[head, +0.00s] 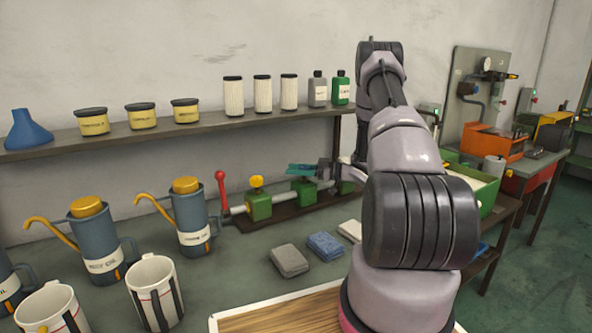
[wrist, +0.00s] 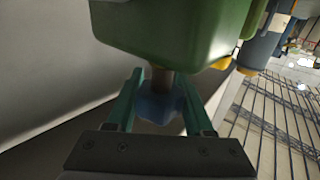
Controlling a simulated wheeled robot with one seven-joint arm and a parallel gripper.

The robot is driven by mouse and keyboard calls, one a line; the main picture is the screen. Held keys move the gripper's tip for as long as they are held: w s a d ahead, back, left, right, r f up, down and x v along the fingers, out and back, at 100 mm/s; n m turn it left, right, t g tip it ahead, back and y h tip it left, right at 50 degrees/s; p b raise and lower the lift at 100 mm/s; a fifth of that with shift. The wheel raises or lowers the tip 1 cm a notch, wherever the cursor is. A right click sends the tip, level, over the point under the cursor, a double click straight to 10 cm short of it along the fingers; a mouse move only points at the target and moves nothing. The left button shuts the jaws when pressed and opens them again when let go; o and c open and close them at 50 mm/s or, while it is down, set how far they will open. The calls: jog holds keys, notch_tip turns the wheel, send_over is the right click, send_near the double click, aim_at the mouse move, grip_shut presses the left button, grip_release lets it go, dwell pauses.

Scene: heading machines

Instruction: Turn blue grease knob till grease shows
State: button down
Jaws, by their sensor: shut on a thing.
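The blue grease knob (wrist: 157,108) sits on a short stem on a green block (wrist: 175,30) in the wrist view. My gripper (wrist: 158,88) has its two teal fingers on either side of the knob, shut on it. In the head view my gripper (head: 302,169) is above the middle green block (head: 303,190) of the manifold on the bench, and its fingers hide the blue knob. A yellow knob (head: 257,181) tops the left green block (head: 258,206). No grease can be made out in either view.
Blue oil cans (head: 194,220) and white mugs (head: 155,292) stand left. Folded cloths (head: 290,260) lie in front. A shelf (head: 150,138) with tins, filters and bottles runs behind.

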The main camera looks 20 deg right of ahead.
jog(key=shift+s+n+g+y, duration=0.15)
jog(key=shift+n+g+y, duration=0.45)
jog(key=shift+g, duration=0.4)
jog(key=shift+a, duration=0.1)
jog(key=shift+c, duration=1.5)
grip_release()
jog(key=v, duration=1)
jog(key=shift+d, duration=0.35)
jog(key=shift+s, duration=0.15)
